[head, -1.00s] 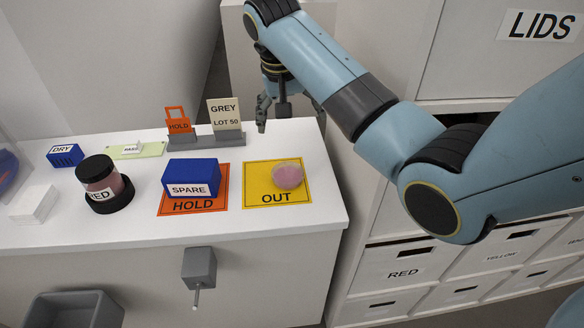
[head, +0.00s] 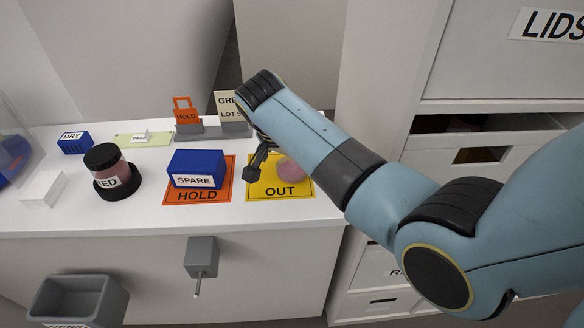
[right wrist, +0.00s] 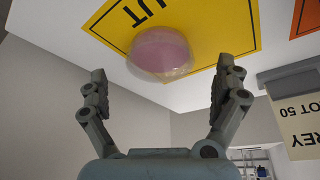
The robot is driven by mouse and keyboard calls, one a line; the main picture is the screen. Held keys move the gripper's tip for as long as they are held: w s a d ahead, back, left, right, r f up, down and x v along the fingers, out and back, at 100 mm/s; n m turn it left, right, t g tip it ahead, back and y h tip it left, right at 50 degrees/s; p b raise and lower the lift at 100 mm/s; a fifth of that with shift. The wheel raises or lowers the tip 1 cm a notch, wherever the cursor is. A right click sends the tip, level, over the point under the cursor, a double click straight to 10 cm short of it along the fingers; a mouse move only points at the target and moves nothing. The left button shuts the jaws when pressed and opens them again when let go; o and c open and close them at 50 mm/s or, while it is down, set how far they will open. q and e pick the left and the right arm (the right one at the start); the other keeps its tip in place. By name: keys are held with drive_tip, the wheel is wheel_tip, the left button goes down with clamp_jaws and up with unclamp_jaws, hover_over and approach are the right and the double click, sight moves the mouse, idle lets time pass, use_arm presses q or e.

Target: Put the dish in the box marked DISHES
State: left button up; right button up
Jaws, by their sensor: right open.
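The dish is a round, shallow pink dish (head: 290,174) lying on the yellow OUT mat (head: 250,188) near the right end of the white counter. My right arm partly covers it in the head view. In the right wrist view the dish (right wrist: 160,50) shows between and beyond the fingers. My right gripper (head: 258,165) is open and empty, just beside and above the dish, apart from it. Its two spread fingers show in the right wrist view (right wrist: 160,80). No box marked DISHES is visible. My left gripper is not in view.
A blue SPARE block (head: 196,167) sits on the orange HOLD mat (head: 228,190). A RED jar (head: 108,168) is further left. Cabinets with a LIDS label (head: 551,24) stand at right.

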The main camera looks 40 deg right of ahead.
drive_tip(key=shift+x, duration=1.05)
drive_tip(key=shift+d, duration=0.1)
drive_tip(key=shift+c, duration=0.3)
drive_tip(key=c, duration=1.2)
